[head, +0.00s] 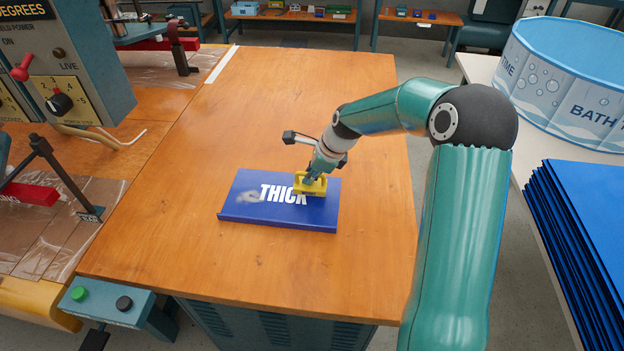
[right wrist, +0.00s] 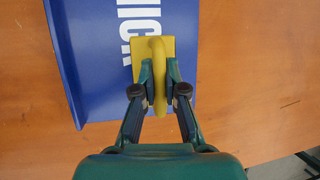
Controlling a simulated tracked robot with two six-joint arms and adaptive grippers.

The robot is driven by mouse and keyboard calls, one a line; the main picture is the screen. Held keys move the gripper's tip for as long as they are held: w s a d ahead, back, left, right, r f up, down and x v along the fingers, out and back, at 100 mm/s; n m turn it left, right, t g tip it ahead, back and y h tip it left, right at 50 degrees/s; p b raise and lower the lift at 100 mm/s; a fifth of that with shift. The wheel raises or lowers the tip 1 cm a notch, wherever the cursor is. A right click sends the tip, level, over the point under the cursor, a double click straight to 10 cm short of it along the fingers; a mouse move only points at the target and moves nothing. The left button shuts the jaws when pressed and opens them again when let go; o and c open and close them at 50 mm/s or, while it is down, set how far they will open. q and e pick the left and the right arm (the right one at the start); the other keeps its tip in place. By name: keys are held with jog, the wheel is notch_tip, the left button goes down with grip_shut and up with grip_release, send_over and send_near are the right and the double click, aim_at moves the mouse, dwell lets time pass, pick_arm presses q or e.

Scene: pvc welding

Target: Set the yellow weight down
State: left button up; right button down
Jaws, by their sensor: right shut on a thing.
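The yellow weight (head: 310,187) has a flat base and a looped handle. It is at the right half of a blue slab (head: 262,216) marked "THICK" on the wooden table, over the end of the lettering. I cannot tell whether its base touches the slab. My right gripper (head: 314,177) is above the weight. In the right wrist view, the right gripper (right wrist: 160,88) is shut on the handle of the yellow weight (right wrist: 141,62), with a finger on each side. The blue slab (right wrist: 88,60) lies beneath it there. My left gripper is not in view.
The wooden table (head: 300,110) is clear around the slab. A machine with a dial (head: 70,65) stands at the left. A button box (head: 105,301) is at the table's front left corner. Blue sheets (head: 590,220) and a round bath tub (head: 570,80) are at the right.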

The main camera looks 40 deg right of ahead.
notch_tip(320, 180, down, 2)
jog(key=shift+w, duration=0.1)
jog(key=c, duration=1.2)
grip_release()
jog(key=v, duration=1.2)
